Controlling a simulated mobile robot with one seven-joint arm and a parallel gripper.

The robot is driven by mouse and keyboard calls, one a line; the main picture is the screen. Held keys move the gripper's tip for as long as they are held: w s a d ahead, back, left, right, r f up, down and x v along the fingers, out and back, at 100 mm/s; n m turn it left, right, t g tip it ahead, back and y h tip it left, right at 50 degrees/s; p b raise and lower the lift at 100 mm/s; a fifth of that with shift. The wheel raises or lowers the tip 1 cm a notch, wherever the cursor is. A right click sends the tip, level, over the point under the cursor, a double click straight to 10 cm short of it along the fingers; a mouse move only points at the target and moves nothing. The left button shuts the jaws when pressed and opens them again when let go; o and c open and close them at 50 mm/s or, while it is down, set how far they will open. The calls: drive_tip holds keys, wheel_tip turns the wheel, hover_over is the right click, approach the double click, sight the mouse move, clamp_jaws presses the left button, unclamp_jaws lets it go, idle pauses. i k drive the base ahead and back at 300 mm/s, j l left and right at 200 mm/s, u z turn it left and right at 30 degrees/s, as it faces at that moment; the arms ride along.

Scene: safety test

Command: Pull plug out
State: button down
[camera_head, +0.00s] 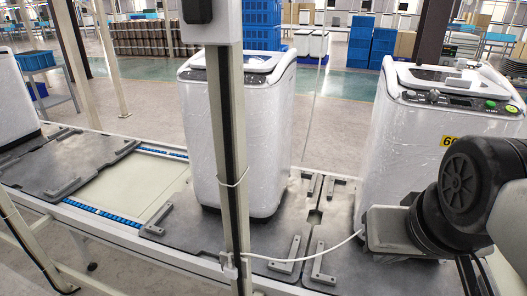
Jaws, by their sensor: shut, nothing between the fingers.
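My gripper (372,231) is at the lower right, in front of the right washing machine, and is shut. Its fingertips are small and hard to make out. A white cable (300,259) runs from a small white fitting (231,266) low on the post (238,150) toward my gripper. The cable's right end meets the left side of the gripper in the picture, but I cannot tell whether they touch. I cannot clearly make out a plug or its socket.
A wrapped white washing machine (245,140) stands on a dark pallet (180,222) on the conveyor. Another washing machine (400,140) stands behind my arm. The post rises in front of the middle machine. An empty dark pallet (65,165) lies to the left.

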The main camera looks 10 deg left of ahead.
sight(229, 271)
drive_tip(key=k+j+u, duration=0.15)
drive_tip(key=j+u, duration=0.2)
drive_tip(key=k+j+u, duration=0.1)
drive_tip(key=j+u, duration=0.2)
drive_tip(key=k+l+u, duration=0.25)
drive_tip(key=l, duration=0.15)
drive_tip(key=k+l+u, duration=0.25)
drive_tip(key=i+j, duration=0.1)
drive_tip(key=j, duration=0.25)
drive_tip(key=j+u, duration=0.1)
drive_tip(key=j, duration=0.3)
drive_tip(key=i+j, duration=0.15)
drive_tip(key=j, duration=0.2)
drive_tip(key=i+u, duration=0.2)
drive_tip(key=u, duration=0.15)
drive_tip(key=k+j+z, duration=0.15)
drive_tip(key=j+z, duration=0.15)
